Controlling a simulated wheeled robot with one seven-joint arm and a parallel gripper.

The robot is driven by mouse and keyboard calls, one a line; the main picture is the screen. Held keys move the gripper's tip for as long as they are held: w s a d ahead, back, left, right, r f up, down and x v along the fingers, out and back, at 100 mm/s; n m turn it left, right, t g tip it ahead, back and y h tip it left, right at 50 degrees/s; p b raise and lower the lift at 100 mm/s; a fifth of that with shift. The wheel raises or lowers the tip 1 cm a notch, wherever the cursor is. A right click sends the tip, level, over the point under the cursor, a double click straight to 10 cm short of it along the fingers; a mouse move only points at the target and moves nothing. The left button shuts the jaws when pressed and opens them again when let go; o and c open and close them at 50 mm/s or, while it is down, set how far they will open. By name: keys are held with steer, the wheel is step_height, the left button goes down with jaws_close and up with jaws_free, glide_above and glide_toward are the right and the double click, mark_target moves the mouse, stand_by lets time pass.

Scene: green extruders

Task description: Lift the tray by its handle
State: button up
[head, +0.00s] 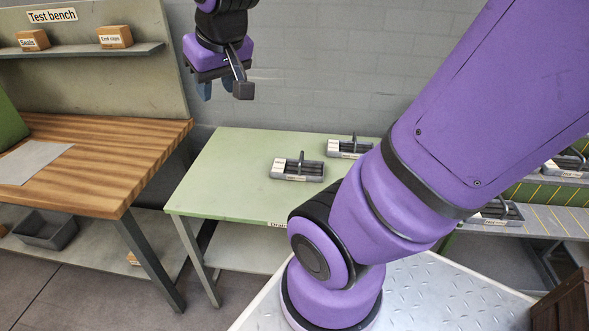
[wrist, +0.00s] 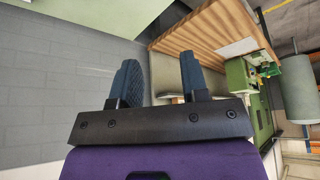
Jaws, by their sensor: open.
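Two grey trays with upright handles stand on the green table (head: 235,160) in the head view. The nearer tray (head: 299,170) is near the table's middle. The farther tray (head: 349,148) is at the back, close to my arm. Which one the task means I cannot tell. My gripper (head: 222,91) hangs in the air above and to the left of both trays, well apart from them. In the wrist view my gripper (wrist: 158,80) shows two blue fingers spread apart with nothing between them. No tray shows clearly in the wrist view.
A wooden test bench (head: 95,150) stands at the left, with a shelf and small boxes above. A grey bin (head: 45,229) is below it. More trays (head: 497,213) stand on a yellow-striped surface at the right. The green table's left part is clear.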

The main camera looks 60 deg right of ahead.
steer(key=w+d+f+m, duration=0.2)
steer(key=w+d+f, duration=0.35)
steer(key=d, duration=0.25)
steer(key=m+g+h, duration=0.1)
steer(key=m+h, duration=0.1)
steer(key=m, duration=0.6)
glide_toward(301, 156)
steer(key=shift+x, duration=5.25)
steer(key=shift+s+a+f, duration=0.1)
steer(key=shift+s, duration=0.05)
jaws_close()
